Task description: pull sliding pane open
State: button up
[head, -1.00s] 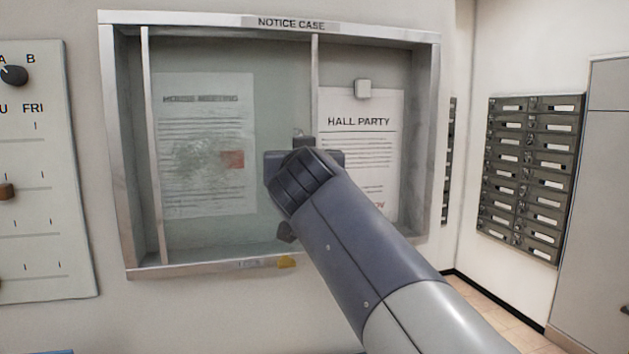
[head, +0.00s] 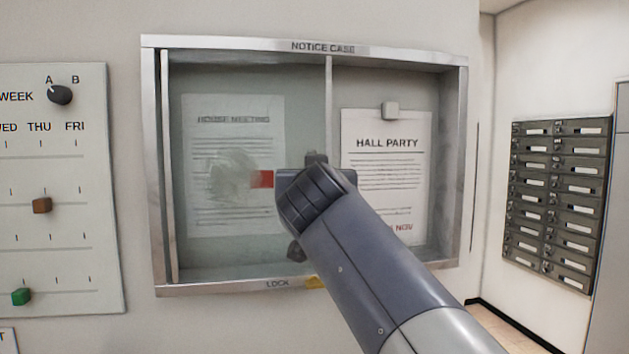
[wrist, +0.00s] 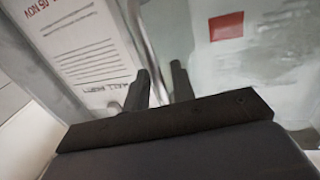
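The notice case (head: 400,60) hangs on the wall. Its sliding pane (head: 235,80), greenish glass with a cloudy smudge, covers the left part, over the "House Meeting" notice. The pane's right edge bar (head: 328,100) stands near the middle, its left bar a little short of the case's left wall. My gripper (wrist: 160,82) is at the right bar; in the wrist view its fingers are close together with the bar between them. My own arm hides the fingertips in the head view.
The right part of the case is uncovered, with a "Hall Party" notice (head: 387,170) inside. A week board (head: 85,200) with knobs hangs left; mailboxes (head: 560,195) are at right.

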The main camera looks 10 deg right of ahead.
jog(key=s+a+b, duration=0.1)
jog(key=s+b, duration=0.1)
jog(key=s, duration=0.8)
jog(key=shift+s+a+b, duration=0.4)
jog(key=shift+w, duration=0.1)
jog(key=w+p, duration=0.1)
jog(key=w, duration=0.2)
jog(key=w+d+p, duration=0.1)
jog(key=w, duration=0.3)
jog(key=w+p, duration=0.1)
jog(key=w, duration=0.2)
jog(key=shift+w+d, duration=0.3)
jog(key=shift+d, duration=0.1)
jog(key=shift+w+d, duration=0.1)
jog(key=shift+d, duration=0.35)
